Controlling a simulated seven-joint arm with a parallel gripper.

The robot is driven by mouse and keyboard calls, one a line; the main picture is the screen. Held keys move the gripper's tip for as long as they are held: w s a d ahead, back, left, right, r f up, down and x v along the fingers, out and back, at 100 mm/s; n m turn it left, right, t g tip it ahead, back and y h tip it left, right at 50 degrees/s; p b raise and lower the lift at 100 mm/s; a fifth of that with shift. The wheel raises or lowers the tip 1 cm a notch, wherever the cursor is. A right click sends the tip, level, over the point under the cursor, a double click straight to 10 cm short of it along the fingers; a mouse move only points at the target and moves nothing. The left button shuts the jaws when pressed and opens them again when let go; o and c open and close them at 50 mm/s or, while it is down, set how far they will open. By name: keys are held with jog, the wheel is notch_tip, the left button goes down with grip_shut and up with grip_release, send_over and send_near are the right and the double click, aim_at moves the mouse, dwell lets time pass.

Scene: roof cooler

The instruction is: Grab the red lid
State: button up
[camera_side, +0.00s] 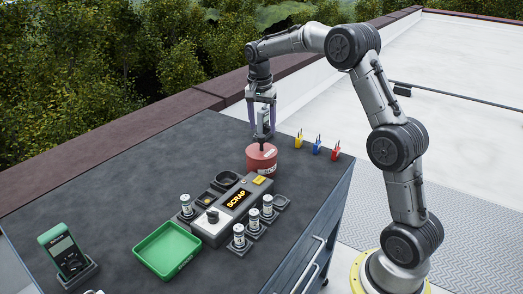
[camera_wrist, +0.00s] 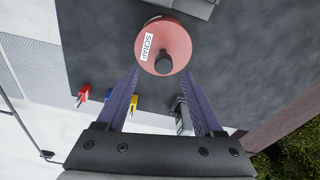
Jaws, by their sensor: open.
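A green tray (camera_side: 168,249) and a green meter (camera_side: 66,252) stand in front. Yellow, blue and red holders (camera_side: 317,149) line the right edge. A grey upright object (camera_wrist: 183,117) is near the right finger.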

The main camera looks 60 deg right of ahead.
aim_at(261, 136)
jog(key=shift+w+d+f, duration=0.1)
jog(key=shift+w+f, duration=0.05)
jog(key=shift+f, duration=1.15)
jog(key=shift+w+d+f, duration=0.1)
jog(key=shift+w+f, duration=0.05)
jog(key=shift+f, duration=1.1)
grip_shut()
